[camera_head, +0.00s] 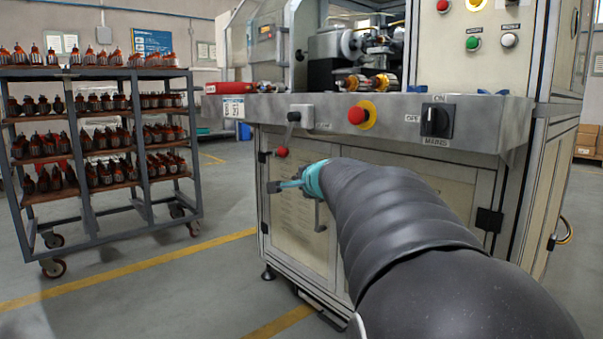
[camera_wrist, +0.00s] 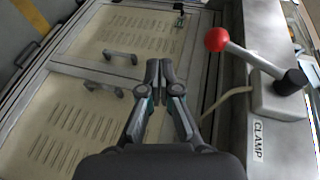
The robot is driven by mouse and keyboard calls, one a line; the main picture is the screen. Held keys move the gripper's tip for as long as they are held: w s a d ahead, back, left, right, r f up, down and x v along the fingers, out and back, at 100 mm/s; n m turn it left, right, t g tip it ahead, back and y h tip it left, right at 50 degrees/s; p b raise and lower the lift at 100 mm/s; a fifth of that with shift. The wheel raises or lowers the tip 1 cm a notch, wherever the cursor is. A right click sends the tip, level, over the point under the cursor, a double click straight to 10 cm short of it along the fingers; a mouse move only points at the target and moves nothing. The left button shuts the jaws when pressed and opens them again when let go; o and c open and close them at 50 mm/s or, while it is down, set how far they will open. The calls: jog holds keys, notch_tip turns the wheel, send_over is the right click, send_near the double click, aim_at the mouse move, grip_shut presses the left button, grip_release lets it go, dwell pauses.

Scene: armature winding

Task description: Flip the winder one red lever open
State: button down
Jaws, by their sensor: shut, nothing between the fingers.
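The red-knobbed lever (camera_head: 282,152) hangs down from its light grey clamp box (camera_head: 301,114) on the front of the winder. In the wrist view its red ball knob (camera_wrist: 216,39) is at upper right, with a metal rod running to a black pivot (camera_wrist: 291,82) beside a CLAMP label. My gripper (camera_head: 275,186) is below the knob in the head view, in front of the cabinet doors. In the wrist view my gripper (camera_wrist: 159,65) has its fingertips together and empty. It is left of and below the knob, apart from it.
A red emergency button (camera_head: 356,115) and a black rotary switch (camera_head: 436,120) sit on the winder's front ledge to the right. Door handles (camera_wrist: 120,56) stick out near my gripper. A rack of armatures (camera_head: 100,130) stands at left, with clear floor between.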

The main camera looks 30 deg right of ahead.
jog(key=shift+s+a+f, duration=0.1)
jog(key=shift+s+f, duration=0.15)
jog(key=shift+s, duration=0.25)
jog(key=shift+s+a+f, duration=0.1)
jog(key=shift+s+f, duration=0.15)
jog(key=shift+s, duration=0.25)
jog(key=shift+d, duration=0.1)
jog(key=s+a+f+n+g+y+p, duration=0.35)
jog(key=s+a+f+n+g, duration=0.35)
jog(key=s+a+f+n, duration=0.5)
jog(key=s+a+n+g+p, duration=0.1)
jog(key=s+a+n+p, duration=0.2)
jog(key=s+a, duration=0.3)
jog(key=s+a+n+g+p, duration=0.1)
jog(key=s+a+n+p, duration=0.3)
jog(key=s, duration=0.8)
jog(key=shift+s+a+r+h, duration=0.25)
jog(key=shift+s+a+h, duration=0.15)
jog(key=shift+a, duration=0.45)
